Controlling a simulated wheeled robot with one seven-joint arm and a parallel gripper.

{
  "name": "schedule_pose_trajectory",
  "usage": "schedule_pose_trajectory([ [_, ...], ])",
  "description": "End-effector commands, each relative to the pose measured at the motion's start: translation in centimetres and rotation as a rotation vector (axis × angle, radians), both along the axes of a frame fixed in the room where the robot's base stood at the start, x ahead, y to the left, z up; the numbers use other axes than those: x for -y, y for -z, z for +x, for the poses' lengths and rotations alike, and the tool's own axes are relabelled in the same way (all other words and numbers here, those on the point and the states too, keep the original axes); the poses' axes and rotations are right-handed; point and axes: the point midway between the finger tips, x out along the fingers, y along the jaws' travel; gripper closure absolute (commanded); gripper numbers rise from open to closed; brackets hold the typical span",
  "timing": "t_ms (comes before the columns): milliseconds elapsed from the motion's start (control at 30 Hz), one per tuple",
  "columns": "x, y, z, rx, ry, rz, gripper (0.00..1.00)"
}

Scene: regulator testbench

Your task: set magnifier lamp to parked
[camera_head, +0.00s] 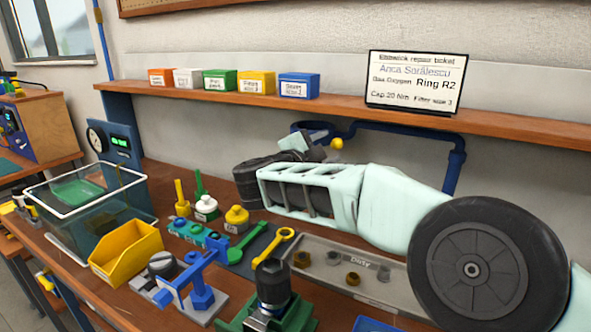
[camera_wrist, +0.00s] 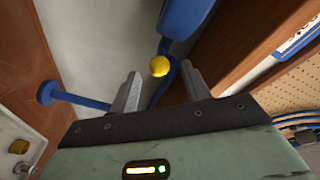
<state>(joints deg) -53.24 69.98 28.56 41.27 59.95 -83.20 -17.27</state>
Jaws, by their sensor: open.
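The magnifier lamp appears to be the blue jointed arm (camera_head: 395,129) below the shelf, with a yellow ball knob (camera_head: 337,144) near its left end. Its right part runs down behind my arm, which hides the lower end. In the wrist view the yellow knob (camera_wrist: 158,66) shows between and just beyond my fingertips, beside a broad blue part (camera_wrist: 187,14) of the lamp. My gripper (camera_wrist: 161,72) is open, one finger on each side of the knob in the picture; I cannot tell whether either touches it. The head view partly hides the fingers.
A wooden shelf (camera_head: 215,92) with coloured boxes and a ticket sign (camera_head: 417,80) runs just above my gripper. Below, the bench holds a clear tank (camera_head: 85,205), a yellow bin (camera_head: 127,250), a blue fixture (camera_head: 195,280) and a grey tray (camera_head: 385,290).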

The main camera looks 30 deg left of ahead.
Motion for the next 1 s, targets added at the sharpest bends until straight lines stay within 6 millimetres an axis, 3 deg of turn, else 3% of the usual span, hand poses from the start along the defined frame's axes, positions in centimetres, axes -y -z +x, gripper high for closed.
schedule_pose_trajectory([
  [300,-1.4,0.2,-7.5,0.002,-0.003,0.0,0.53],
  [500,-1.9,0.1,-10.7,0.003,0.001,0.0,0.53],
  [700,-2.1,0.0,-11.8,0.004,0.004,0.0,0.53],
  [1000,-2.1,-0.1,-11.9,0.003,0.003,0.0,0.53],
])
